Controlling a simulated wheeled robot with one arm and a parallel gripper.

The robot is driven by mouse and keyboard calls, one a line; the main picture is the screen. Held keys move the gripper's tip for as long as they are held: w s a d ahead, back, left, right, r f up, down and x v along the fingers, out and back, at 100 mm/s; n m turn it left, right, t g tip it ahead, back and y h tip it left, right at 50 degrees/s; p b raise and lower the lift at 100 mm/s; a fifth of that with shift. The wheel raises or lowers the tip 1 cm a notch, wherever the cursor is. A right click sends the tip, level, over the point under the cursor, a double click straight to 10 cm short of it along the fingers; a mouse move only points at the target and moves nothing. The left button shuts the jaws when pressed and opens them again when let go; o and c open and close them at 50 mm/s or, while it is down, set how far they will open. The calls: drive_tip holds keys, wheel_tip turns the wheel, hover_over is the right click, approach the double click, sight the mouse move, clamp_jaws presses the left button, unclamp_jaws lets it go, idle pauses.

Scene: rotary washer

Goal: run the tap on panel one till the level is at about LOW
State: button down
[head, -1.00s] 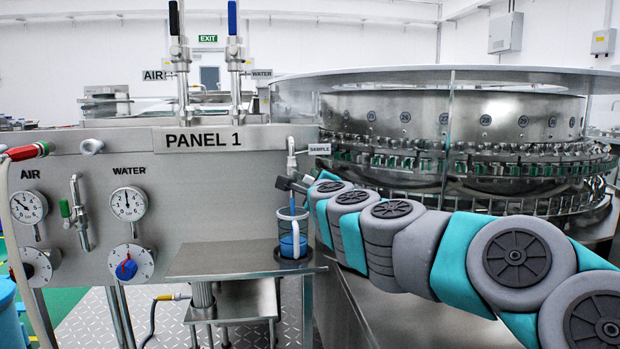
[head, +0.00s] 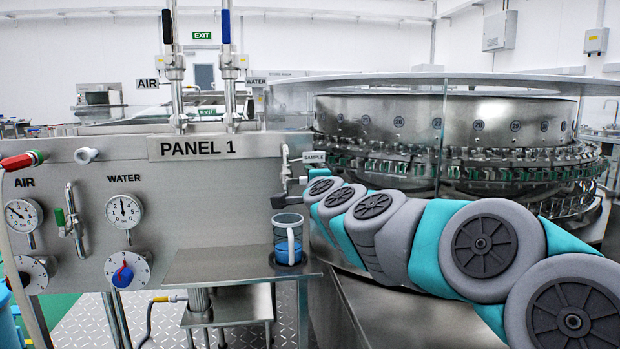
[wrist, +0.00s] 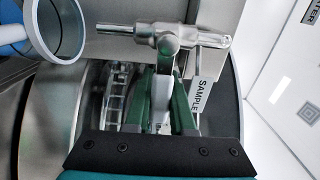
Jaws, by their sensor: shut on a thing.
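The sample tap (head: 285,165) sticks out at the right end of panel one (head: 200,148), beside a SAMPLE tag (head: 313,157). My gripper (head: 284,198) is at the tap, just above the cup. In the wrist view the green fingers of my gripper (wrist: 163,105) are shut on the tap's pale lever (wrist: 161,92), below the metal tap body (wrist: 168,42). A clear cup (head: 287,225) stands upright under the tap, with blue water (head: 288,252) in its lower part. No stream shows now. Level marks on the cup are not readable.
The cup stands at the right end of a steel shelf (head: 215,266). The rotary washer (head: 440,125) is close behind my arm on the right. AIR and WATER gauges (head: 124,211) and knobs (head: 128,270) are on the panel's left. The cup's rim shows in the wrist view (wrist: 82,40).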

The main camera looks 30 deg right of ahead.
drive_tip(key=c, duration=0.8)
unclamp_jaws()
drive_tip(key=shift+o, duration=0.2)
drive_tip(key=shift+s, duration=0.1)
drive_tip(key=v, duration=0.7)
drive_tip(key=shift+s, duration=0.3)
drive_tip(key=shift+a, duration=0.25)
